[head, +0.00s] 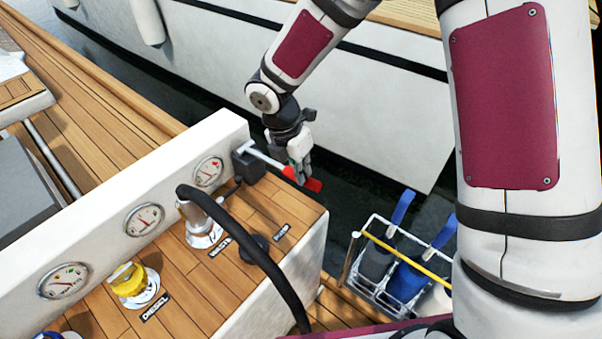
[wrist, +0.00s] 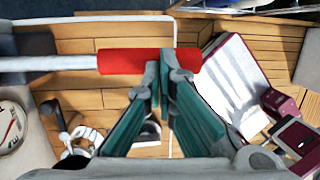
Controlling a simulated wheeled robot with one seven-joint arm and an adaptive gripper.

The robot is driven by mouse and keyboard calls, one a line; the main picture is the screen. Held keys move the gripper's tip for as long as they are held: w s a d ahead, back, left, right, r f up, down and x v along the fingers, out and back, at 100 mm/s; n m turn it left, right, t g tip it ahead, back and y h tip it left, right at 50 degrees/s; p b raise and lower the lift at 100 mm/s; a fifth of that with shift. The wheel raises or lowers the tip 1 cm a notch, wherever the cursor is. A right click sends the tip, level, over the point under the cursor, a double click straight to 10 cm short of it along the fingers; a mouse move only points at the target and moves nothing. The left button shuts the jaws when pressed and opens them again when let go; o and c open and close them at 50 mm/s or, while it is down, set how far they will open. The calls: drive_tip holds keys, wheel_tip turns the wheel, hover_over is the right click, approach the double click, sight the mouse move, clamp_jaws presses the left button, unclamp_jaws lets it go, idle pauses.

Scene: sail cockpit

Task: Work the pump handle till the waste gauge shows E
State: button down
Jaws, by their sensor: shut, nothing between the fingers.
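The pump handle is a pale rod with a red grip (head: 314,185), sticking out from a black pump box (head: 248,166) at the panel's end. The red grip (wrist: 125,62) also crosses the upper wrist view. My gripper (head: 303,180) points down at the grip. In the wrist view my gripper (wrist: 165,72) is shut, its fingertips overlapping the grip with nothing between them; contact is unclear. Three gauges sit in the white panel. The one nearest the pump (head: 208,172) has a red needle; its letters are too small to read, and I cannot confirm it is the waste gauge.
A black hose (head: 262,258) arches from a deck fitting beside a partly hidden label. A yellow cap (head: 130,280) stands behind the DIESEL label. A wire rack (head: 350,262) of bottles stands at right. Water and a white hull (head: 210,60) lie beyond.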

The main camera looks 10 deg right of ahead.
wheel_tip(320, 180, down, 7)
drive_tip(key=s+b, duration=0.1)
drive_tip(key=b, duration=0.2)
drive_tip(key=shift+d, duration=0.45)
drive_tip(key=s+r+p, duration=0.3)
drive_tip(key=r+p, duration=0.1)
drive_tip(key=r, duration=1)
drive_tip(key=shift+s+a+r+p, duration=0.15)
drive_tip(key=shift+a+r+p, duration=0.05)
drive_tip(key=shift+p, duration=0.1)
idle(0.9)
